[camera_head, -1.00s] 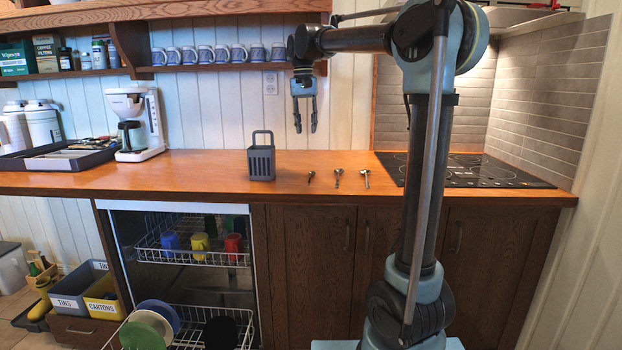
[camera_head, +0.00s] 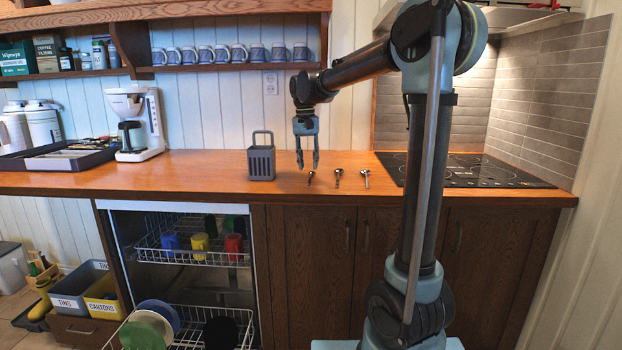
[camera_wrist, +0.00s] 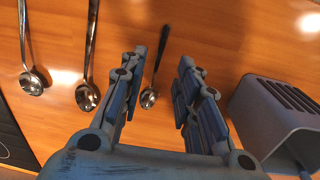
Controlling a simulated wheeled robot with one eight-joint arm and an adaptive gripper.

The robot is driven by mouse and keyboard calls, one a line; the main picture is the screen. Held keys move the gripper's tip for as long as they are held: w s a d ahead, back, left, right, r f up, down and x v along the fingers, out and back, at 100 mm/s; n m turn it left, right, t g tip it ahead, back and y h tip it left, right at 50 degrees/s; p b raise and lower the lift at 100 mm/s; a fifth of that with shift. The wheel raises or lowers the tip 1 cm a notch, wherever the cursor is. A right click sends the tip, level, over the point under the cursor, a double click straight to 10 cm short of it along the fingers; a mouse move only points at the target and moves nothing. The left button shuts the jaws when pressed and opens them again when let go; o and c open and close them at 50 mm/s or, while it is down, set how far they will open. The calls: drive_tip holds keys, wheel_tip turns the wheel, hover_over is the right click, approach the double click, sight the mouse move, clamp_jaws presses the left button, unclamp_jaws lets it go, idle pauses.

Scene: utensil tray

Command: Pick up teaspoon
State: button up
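Three metal spoons lie side by side on the wooden counter. The smallest, likely the teaspoon (camera_head: 310,177), is the leftmost in the head view; in the wrist view this small spoon (camera_wrist: 149,97) shows beside the inner side of the left finger. The middle spoon (camera_head: 338,177) and right spoon (camera_head: 365,178) are larger in the wrist view, where they show as the middle (camera_wrist: 88,96) and far left (camera_wrist: 32,82) ones. My gripper (camera_head: 308,166) is open and empty, pointing down above the small spoon. It also shows open in the wrist view (camera_wrist: 173,52).
A grey utensil holder (camera_head: 261,164) stands just left of my gripper, and close to the right finger in the wrist view (camera_wrist: 268,112). A black cooktop (camera_head: 470,170) lies to the right. A shelf with mugs (camera_head: 240,66) hangs behind. An open dishwasher is below the counter.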

sight(309, 180)
wheel_tip(309, 180, down, 5)
drive_tip(key=shift+s+d+r, duration=0.1)
drive_tip(key=shift+s+d, duration=0.05)
clamp_jaws()
